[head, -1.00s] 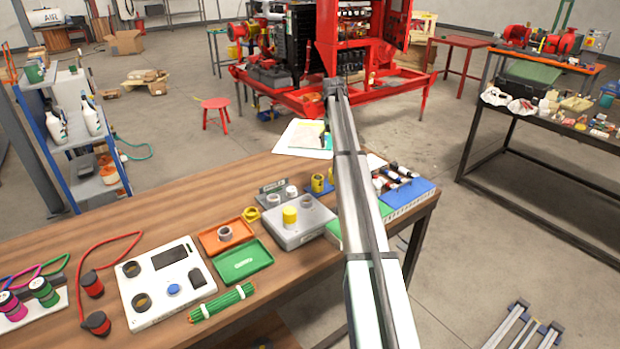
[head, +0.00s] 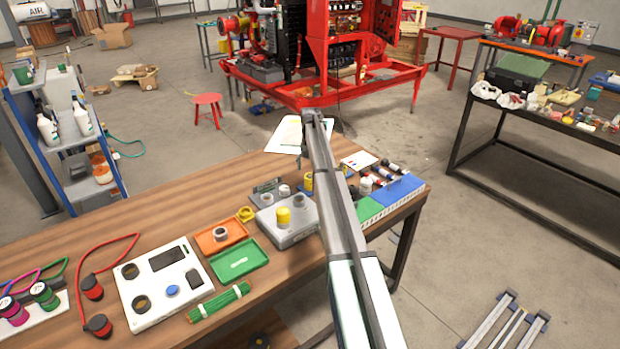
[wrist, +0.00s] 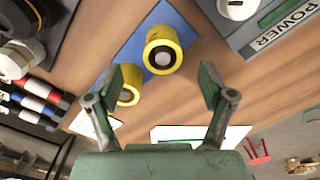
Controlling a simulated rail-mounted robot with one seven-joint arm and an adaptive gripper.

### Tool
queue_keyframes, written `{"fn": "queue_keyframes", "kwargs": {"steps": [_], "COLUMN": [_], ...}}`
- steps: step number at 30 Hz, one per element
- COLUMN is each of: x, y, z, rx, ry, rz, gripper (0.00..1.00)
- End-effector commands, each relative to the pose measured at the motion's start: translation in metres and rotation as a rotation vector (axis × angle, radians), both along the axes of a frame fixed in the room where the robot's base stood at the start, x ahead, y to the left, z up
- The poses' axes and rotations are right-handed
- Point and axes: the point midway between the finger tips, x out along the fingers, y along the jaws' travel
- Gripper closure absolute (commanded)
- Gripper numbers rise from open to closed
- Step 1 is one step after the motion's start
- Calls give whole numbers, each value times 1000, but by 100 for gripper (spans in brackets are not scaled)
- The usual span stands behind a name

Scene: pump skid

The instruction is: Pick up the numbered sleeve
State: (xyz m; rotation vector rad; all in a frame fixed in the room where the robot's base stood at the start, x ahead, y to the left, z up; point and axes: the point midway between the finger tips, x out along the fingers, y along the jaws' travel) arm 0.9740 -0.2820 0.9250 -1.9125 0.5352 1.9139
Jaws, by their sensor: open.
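A short yellow sleeve (wrist: 163,52) with a dark ring and pale centre at its end stands on a blue mat (wrist: 124,60) in the wrist view. A dark mark shows on its side, but I cannot read a number. A second yellow sleeve (wrist: 127,95) is partly hidden behind the left finger. In the head view a yellow sleeve (head: 308,181) shows left of my arm on the wooden bench. My gripper (wrist: 163,88) is open and empty, its fingers apart, with the first sleeve between and beyond them in the picture. My arm hides part of the bench in the head view.
A grey plate marked POWER (wrist: 277,30) lies at the upper right of the wrist view. Red-and-white cylinders (wrist: 38,104) lie at left. A grey box (head: 275,225) with a yellow knob, green tray (head: 262,250) and orange tray (head: 208,242) stand left of my arm.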

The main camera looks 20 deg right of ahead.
Motion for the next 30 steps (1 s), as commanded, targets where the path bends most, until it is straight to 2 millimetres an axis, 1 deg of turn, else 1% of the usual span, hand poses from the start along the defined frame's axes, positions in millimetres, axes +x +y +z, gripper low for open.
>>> {"fn": "queue_keyframes", "kwargs": {"steps": [5, 7, 11, 15, 18, 24, 25, 26, 27, 29, 30], "x": [0, -1, -3, -2, -2, -2, -2, -2, -2, -2, -2], "y": [1, 2, 5, 5, 5, 5, 5, 5, 5, 5, 5], "z": [-5, -10, -24, -44, -53, -55, -54, -54, -54, -54, -54], "rx": [0, 0, 1, 1, 0, -1, -1, -1, -1, -1, -1], "ry": [0, 0, 2, 1, 0, -1, -1, -1, -1, -1, -1], "rz": [0, 0, 0, 0, 0, 0, 0, 0, 0, 0, 0], "gripper": [19, 19, 19, 19, 19, 19, 22, 33, 47, 68, 71]}}
